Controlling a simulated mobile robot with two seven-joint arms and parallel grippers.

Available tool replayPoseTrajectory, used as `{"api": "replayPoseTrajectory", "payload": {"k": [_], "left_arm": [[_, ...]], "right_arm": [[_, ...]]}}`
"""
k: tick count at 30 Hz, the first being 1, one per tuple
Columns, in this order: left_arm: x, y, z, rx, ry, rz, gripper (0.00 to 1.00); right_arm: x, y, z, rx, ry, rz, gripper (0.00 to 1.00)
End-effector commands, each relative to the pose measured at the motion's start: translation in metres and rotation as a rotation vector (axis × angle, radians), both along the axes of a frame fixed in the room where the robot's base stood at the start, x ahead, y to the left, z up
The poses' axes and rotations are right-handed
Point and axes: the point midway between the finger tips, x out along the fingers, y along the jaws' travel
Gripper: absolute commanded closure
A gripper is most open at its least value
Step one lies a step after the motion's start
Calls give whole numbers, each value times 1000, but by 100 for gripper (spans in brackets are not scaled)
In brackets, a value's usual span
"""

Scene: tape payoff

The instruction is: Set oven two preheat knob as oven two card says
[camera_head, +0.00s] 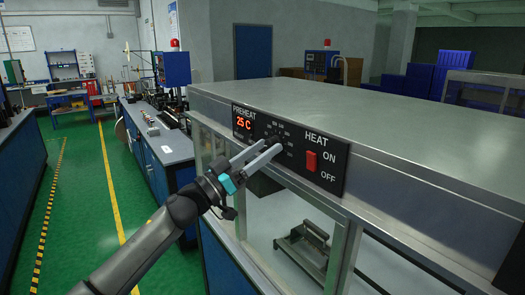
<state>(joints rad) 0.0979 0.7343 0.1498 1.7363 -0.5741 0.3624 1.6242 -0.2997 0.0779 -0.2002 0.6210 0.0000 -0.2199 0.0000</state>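The oven's black control panel (330,168) is on the front edge of its grey metal top. Its PREHEAT display (243,124) reads 25 C in red. The dark preheat knob (274,141) is right of the display, with marks around it, and is partly hidden by my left gripper (272,147). The two grey fingers are a little apart, with their tips at the knob. I cannot tell whether they press on it or where the knob points. I see no readable oven card. My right gripper is not in view.
A red HEAT switch (311,161) with ON and OFF labels is right of the knob. Below the panel is the oven's glazed front, with a metal fixture (303,248) inside. A blue workbench (168,150) stands behind left. The green floor (85,215) at left is clear.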

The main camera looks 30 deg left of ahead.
Motion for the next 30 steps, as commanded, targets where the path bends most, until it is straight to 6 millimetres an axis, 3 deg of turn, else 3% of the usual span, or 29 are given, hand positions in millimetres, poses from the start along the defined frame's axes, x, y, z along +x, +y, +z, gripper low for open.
{"api": "replayPoseTrajectory", "payload": {"k": [2,16,30], "left_arm": [[0,0,0,0,0,0,46],[0,0,0,0,0,0,99],[0,0,0,37,-15,0,100]], "right_arm": [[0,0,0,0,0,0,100],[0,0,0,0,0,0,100],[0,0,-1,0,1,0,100]]}}
